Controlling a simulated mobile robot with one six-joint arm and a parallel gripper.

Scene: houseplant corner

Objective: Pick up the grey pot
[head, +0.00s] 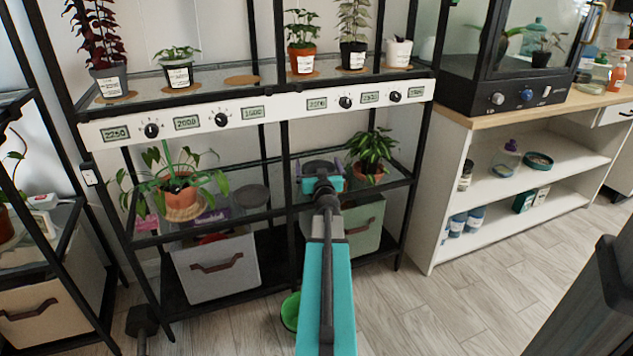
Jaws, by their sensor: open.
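A grey pot (109,82) with a white label holds a tall dark-red-leaved plant. It stands upright on the upper shelf (215,84) at the far left, on a round brown mat. My gripper (321,168) is at the middle of the picture, at the height of the lower shelf and well to the right of and below the grey pot. It is open, seen from behind along my teal arm. I see nothing between its jaws, though its fingertips are partly hidden.
A small black pot (178,75), an orange pot (302,62), another black pot (353,56) and a white pot (398,52) share the upper shelf. Black posts and a white control strip (265,113) bound it. Leafy plants stand on the lower shelf, left and right of my gripper.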

